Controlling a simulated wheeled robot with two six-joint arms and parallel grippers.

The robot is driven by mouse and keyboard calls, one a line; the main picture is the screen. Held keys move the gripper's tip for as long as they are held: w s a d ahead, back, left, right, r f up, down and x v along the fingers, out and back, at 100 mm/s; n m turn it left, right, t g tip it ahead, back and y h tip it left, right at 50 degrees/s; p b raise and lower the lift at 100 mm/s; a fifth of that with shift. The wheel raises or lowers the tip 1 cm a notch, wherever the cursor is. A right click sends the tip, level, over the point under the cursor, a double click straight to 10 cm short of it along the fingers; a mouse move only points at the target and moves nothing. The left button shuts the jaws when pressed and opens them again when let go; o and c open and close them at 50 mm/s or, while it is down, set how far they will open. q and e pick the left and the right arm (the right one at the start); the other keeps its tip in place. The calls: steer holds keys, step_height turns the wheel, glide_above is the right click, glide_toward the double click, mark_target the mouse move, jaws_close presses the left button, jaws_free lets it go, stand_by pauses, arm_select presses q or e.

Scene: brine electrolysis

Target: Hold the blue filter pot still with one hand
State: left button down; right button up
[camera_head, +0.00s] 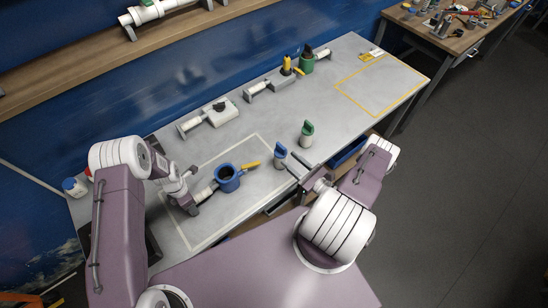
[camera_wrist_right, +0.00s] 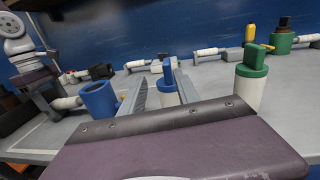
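The blue filter pot (camera_head: 228,178) stands upright in the pale-outlined area of the grey table, with a white tube on its left and a yellow piece on its right. It also shows in the right wrist view (camera_wrist_right: 99,100). My left gripper (camera_head: 189,190) is low beside the white tube, left of the pot; its fingers are too small to read. My right gripper (camera_head: 294,165) is open, its fingers apart in the right wrist view (camera_wrist_right: 158,90). A white cylinder with a blue top (camera_head: 280,152) appears between those fingers (camera_wrist_right: 168,88); contact cannot be told.
A white cylinder with a green top (camera_head: 306,132) stands close to the right gripper. White tube fittings (camera_head: 222,112) and a green pot (camera_head: 306,64) stand along the back. A yellow-outlined area (camera_head: 381,88) at the right is mostly clear. A shelf (camera_head: 100,70) runs along the wall.

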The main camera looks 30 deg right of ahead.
mark_target(284, 154)
steer(key=shift+m+h, duration=0.6)
steer(key=x, duration=0.4)
steer(key=shift+w+d+f, duration=0.2)
steer(key=shift+w+f, duration=0.05)
steer(key=shift+f, duration=0.1)
steer(key=x, duration=0.6)
steer(key=shift+w+r, duration=0.2)
steer(key=shift+r, duration=0.1)
steer(key=shift+s+d, duration=0.1)
steer(key=shift+d, duration=0.1)
jaws_close()
